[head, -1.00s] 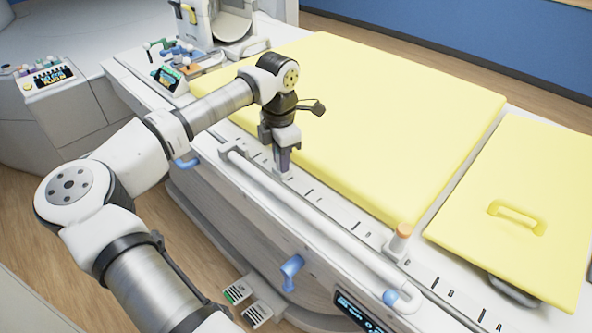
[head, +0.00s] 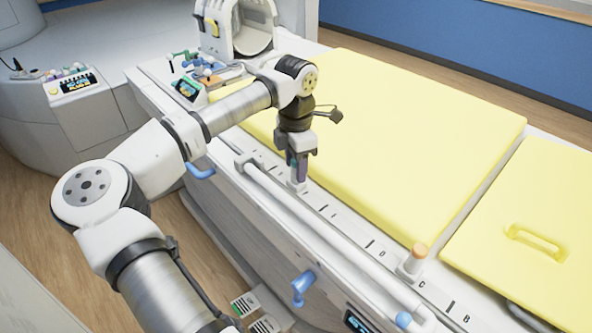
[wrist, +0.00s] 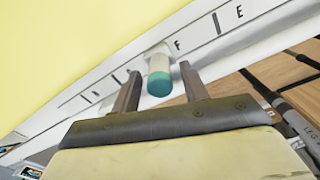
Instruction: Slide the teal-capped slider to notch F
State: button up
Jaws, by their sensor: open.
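The teal-capped slider (wrist: 160,82) has a pale stem and stands in the lettered rail (wrist: 203,31). In the wrist view its base is just left of the letter F (wrist: 178,45), and any tick mark directly behind it is hidden. My gripper (wrist: 160,88) is open, with one finger on each side of the slider and visible gaps between them. In the head view my gripper (head: 298,170) points down at the rail, and the slider's pale base (head: 297,186) shows below the fingers. Its cap is mostly hidden there.
A second slider with an orange cap (head: 418,250) stands near the letter C, farther right along the rail. A white side bar (head: 315,230) runs along the near side of the rail. A yellow pad (head: 400,135) lies along the far side.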

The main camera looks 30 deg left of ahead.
notch_tip(320, 180, up, 12)
jog(key=b, duration=0.1)
jog(key=shift+b, duration=0.3)
jog(key=shift+f, duration=0.1)
